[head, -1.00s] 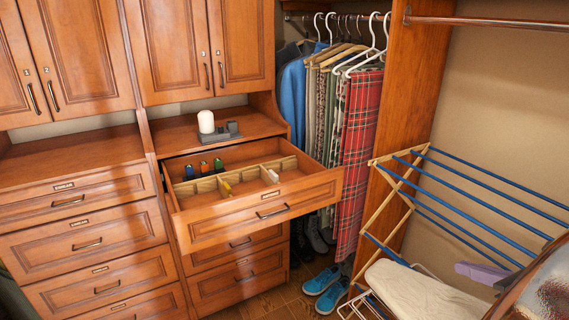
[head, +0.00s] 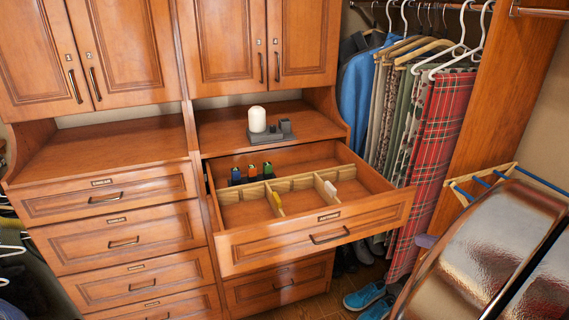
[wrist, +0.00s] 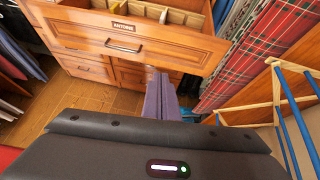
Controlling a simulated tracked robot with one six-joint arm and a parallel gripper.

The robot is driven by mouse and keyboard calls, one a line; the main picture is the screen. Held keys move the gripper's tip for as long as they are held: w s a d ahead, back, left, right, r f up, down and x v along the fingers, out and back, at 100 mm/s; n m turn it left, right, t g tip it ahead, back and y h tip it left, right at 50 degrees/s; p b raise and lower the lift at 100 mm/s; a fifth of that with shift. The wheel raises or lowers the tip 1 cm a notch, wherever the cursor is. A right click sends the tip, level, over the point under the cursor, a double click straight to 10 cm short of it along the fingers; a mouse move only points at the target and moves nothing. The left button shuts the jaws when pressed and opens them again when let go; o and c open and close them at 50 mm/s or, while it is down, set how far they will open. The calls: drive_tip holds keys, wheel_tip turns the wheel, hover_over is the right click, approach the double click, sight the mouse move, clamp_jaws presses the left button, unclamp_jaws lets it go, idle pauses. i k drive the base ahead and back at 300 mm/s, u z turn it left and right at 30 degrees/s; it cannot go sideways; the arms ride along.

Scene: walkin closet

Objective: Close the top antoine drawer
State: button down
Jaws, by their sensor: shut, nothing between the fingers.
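The top antoine drawer (head: 270,247) is pulled far out of the right-hand wooden cabinet, with its divided inside showing. Its front, with a dark handle and an ANTOINE label, fills the top of the wrist view (wrist: 195,46). My gripper's purple fingers (wrist: 158,76) are shut and empty. In the wrist view they appear below the drawer front, right of its handle. In the head view only a small purple part of my gripper (head: 425,241) shows, right of the drawer front; my arm hides the rest. I cannot tell whether it touches the drawer.
The drawer holds several small items behind wooden dividers. A red plaid cloth (head: 436,160) hangs close to the drawer's right end. A drying rack (head: 462,183) stands at the right. Blue shoes (head: 366,296) lie on the floor.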

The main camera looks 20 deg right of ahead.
sight(250, 236)
drive_tip(key=i, duration=1.05)
drive_tip(key=z, duration=0.25)
